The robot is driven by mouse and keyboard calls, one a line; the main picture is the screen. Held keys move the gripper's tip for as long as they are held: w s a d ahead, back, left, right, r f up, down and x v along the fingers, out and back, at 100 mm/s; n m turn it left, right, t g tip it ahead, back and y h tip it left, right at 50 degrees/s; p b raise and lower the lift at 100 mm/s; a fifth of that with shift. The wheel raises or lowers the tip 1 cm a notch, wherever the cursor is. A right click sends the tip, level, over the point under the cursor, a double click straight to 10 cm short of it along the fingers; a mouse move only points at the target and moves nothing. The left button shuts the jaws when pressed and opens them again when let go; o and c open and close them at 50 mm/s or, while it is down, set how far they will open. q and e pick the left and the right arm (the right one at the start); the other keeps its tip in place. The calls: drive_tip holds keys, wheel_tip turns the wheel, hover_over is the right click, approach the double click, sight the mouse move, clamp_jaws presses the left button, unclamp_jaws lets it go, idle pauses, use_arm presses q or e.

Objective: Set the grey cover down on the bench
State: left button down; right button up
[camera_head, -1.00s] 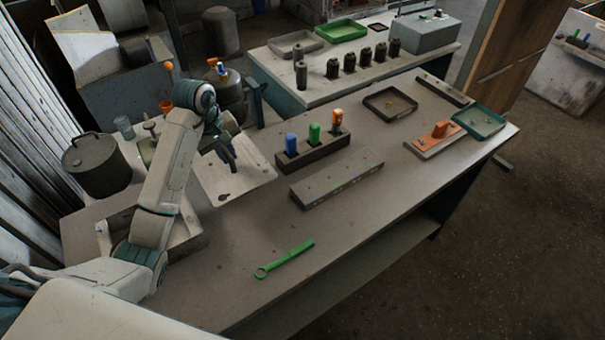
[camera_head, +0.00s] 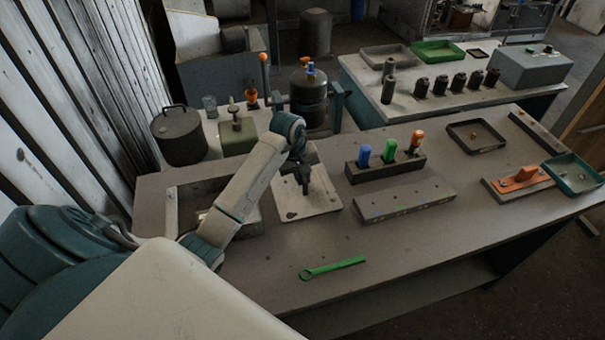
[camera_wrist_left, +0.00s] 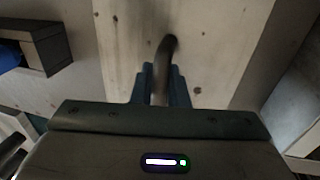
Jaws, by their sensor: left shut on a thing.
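The grey cover (camera_head: 322,204) is a pale flat plate with dark holes, over the bench (camera_head: 265,275) beside the open housing. It looks level and low; I cannot tell whether it touches the bench top. My left gripper (camera_head: 304,186) is above the middle of the plate, pointing down. In the left wrist view, my left gripper (camera_wrist_left: 163,86) is shut on a dark curved handle that stands out from the cover (camera_wrist_left: 225,45). My right gripper is not in view.
An open box-like housing (camera_head: 185,197) lies left of the cover, partly behind my arm. A block with coloured pegs (camera_head: 375,177) and a sloped bar (camera_head: 405,203) are to the right. A green wrench (camera_head: 333,268) lies in front. Bench around the wrench is clear.

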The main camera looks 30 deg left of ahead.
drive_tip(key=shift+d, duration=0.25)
use_arm(q)
drive_tip(key=shift+f, duration=0.15)
drive_tip(key=c, duration=1.4)
unclamp_jaws()
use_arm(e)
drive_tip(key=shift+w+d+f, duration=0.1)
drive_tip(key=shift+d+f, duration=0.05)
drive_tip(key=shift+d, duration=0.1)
